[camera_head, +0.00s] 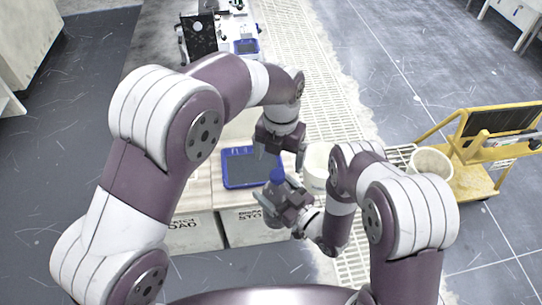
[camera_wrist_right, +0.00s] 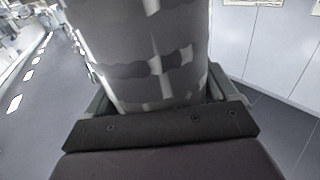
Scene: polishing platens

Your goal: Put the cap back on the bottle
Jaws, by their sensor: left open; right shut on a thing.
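My right gripper (camera_head: 271,202) is shut on the bottle, which appears in the right wrist view as a large grey, patchy cylinder (camera_wrist_right: 145,55) rising between the fingers. In the head view, a small blue piece (camera_head: 277,175) shows at the top of what the right gripper holds. It looks like the cap, but I cannot tell whether it is seated on the bottle. My left gripper (camera_head: 280,157) is open, pointing down just above the blue piece, with nothing visible between its fingers. The bottle's body is mostly hidden by the right gripper in the head view.
A blue-rimmed tray (camera_head: 225,170) with a dark inside lies on the bench, left of the grippers. A white bucket (camera_head: 317,160) stands close on the right. A yellow cart (camera_head: 468,182) with a pale bucket (camera_head: 431,167) is farther right. Another blue tray (camera_head: 246,47) is far back.

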